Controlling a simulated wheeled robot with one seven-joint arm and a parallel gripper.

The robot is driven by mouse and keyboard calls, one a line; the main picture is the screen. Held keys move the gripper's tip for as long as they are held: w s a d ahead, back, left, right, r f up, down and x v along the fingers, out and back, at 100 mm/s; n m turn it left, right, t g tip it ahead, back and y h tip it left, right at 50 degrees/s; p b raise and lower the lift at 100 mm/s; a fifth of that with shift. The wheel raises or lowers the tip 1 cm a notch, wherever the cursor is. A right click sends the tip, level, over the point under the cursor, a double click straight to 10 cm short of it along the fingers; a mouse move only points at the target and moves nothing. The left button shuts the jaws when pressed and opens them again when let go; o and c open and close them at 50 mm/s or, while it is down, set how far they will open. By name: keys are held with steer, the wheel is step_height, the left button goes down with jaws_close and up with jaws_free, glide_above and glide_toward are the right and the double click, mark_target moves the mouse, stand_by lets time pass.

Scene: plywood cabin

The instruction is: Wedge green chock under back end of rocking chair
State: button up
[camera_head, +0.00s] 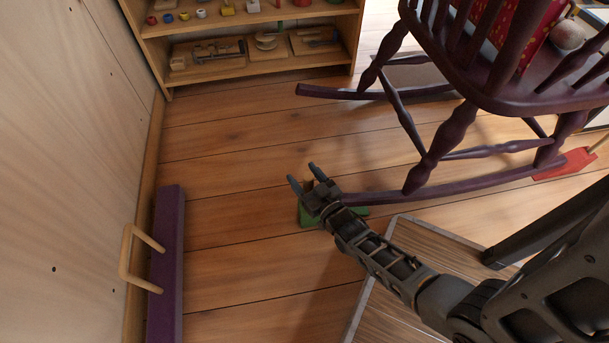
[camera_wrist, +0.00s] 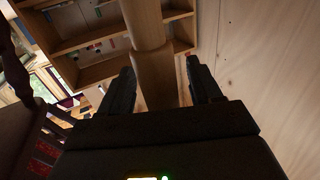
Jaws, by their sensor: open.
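The green chock (camera_head: 306,217) lies on the floor by the left end of the rocking chair's near runner (camera_head: 440,192). My arm and gripper cover its middle, so I cannot tell whether the runner rests on it. The dark purple rocking chair (camera_head: 433,148) stands at the right. My gripper (camera_head: 303,175) is open just above the chock, with its fingertips pointing up-left. In the wrist view, a round wooden post (camera_wrist: 152,70) stands between the open fingers (camera_wrist: 160,85), apparently the chock's handle. I see no clear contact with the fingers.
A purple bar (camera_head: 167,255) with a wooden handle lies along the left wall. A wooden toy shelf (camera_head: 250,75) stands at the back. A grey-edged panel (camera_head: 385,250) lies below my arm.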

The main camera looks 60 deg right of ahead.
steer(key=shift+p+v, duration=0.95)
steer(key=shift+v, duration=2.95)
steer(key=shift+r, duration=0.1)
